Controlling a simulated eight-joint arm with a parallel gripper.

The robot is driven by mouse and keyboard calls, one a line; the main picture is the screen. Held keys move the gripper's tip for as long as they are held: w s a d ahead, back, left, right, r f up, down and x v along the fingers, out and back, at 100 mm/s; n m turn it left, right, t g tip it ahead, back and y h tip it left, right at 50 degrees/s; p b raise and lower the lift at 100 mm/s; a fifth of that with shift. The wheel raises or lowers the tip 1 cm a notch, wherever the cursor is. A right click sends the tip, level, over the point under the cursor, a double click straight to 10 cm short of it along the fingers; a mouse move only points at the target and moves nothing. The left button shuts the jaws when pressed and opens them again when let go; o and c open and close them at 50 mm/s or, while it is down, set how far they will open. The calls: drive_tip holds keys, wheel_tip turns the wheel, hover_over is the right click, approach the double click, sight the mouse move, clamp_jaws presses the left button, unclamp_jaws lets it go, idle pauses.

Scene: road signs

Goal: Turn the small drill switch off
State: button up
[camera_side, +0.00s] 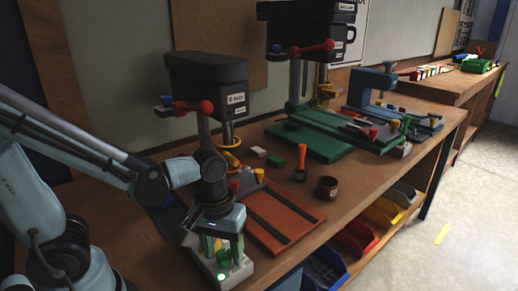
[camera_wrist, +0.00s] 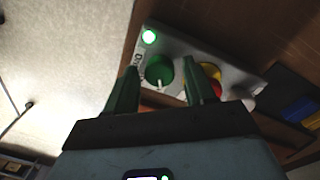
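The switch box (camera_side: 238,271) is a light grey panel at the front left edge of the bench, beside the small drill (camera_side: 207,82). In the wrist view the box (camera_wrist: 183,41) carries a round green knob (camera_wrist: 159,70) with a pale mark at its lower edge. A green lamp (camera_wrist: 149,36) on it glows, and also glows in the side view (camera_side: 222,277). My gripper (camera_side: 221,246) points down over the box. In the wrist view its green fingers (camera_wrist: 160,82) stand apart on either side of the knob; I cannot tell whether they touch it.
A yellow and red button (camera_wrist: 211,73) sits on the same box, close by the right finger. The drill's orange-brown base (camera_side: 285,217) lies just behind. An orange-handled tool (camera_side: 300,163) and dark cup (camera_side: 327,188) stand further right. A larger drill has a green base (camera_side: 310,142).

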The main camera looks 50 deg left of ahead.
drive_tip(key=c, duration=0.8)
drive_tip(key=shift+c, duration=0.2)
drive_tip(key=shift+m, duration=0.3)
drive_tip(key=m, duration=0.5)
drive_tip(key=shift+m, duration=0.4)
drive_tip(key=m, duration=0.5)
drive_tip(key=shift+g, duration=0.3)
drive_tip(key=shift+m, duration=0.4)
drive_tip(key=o, duration=1)
drive_tip(key=shift+o, duration=0.2)
